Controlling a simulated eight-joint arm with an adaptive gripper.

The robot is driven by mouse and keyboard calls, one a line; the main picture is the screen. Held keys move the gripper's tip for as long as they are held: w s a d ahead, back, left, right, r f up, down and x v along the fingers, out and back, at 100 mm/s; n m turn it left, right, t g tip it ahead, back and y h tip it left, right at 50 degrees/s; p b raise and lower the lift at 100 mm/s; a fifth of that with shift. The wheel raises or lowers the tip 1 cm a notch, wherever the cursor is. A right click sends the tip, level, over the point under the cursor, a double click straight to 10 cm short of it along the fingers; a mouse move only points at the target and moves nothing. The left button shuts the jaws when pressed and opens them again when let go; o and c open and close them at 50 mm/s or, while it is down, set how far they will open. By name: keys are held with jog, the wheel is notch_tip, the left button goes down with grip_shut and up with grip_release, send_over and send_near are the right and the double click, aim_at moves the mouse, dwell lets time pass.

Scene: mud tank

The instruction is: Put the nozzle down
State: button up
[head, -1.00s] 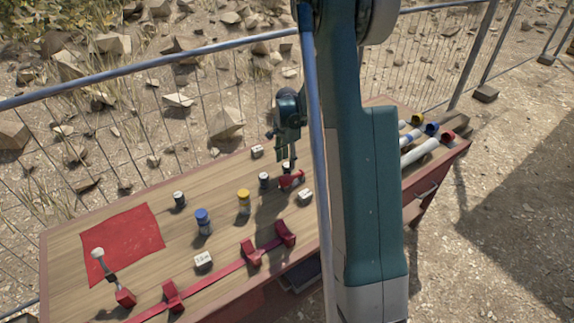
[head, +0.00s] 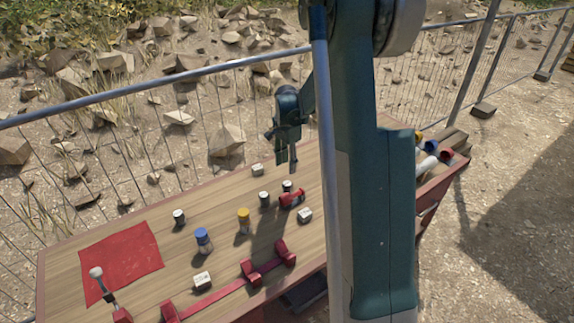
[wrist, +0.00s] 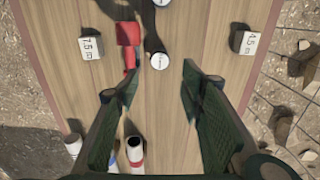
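A red piece (head: 291,198), which looks like the nozzle, lies on the wooden table (head: 150,215) among small capped bottles. It also shows in the wrist view (wrist: 128,36), near the left fingertip, with its lower end close to or partly behind that finger. My gripper (head: 292,165) hangs above the table over this piece. In the wrist view my gripper (wrist: 160,78) has its fingers wide apart, with nothing between them but bare wood and a white-capped bottle (wrist: 159,61) just beyond the tips.
Blue-capped (head: 203,240) and yellow-capped (head: 243,220) bottles and small labelled white blocks (head: 305,215) stand around. A red cloth (head: 125,260) lies at left, red holders (head: 284,253) along the front. Coloured tubes (head: 430,160) lie at right. A wire fence (head: 150,85) runs behind.

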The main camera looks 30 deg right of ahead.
dwell(0.4)
jog(key=s+a+r+n+t, duration=0.2)
jog(key=s+a+r+n, duration=0.2)
jog(key=s+a+r, duration=0.4)
jog(key=s+a+r+n+t, duration=0.1)
jog(key=s+a+r+n, duration=0.4)
jog(key=a+r, duration=0.55)
jog(key=s+a+n+t, duration=0.2)
jog(key=s+a+n, duration=0.2)
jog(key=s, duration=0.6)
jog(key=s+a+n+t, duration=0.2)
jog(key=s+a+n, duration=0.3)
jog(key=s+a, duration=0.4)
jog(key=shift+s+a+r, duration=0.2)
jog(key=shift+s+r, duration=0.15)
jog(key=shift+r, duration=0.1)
jog(key=shift+o, duration=0.5)
jog(key=shift+w, duration=0.15)
dwell(0.4)
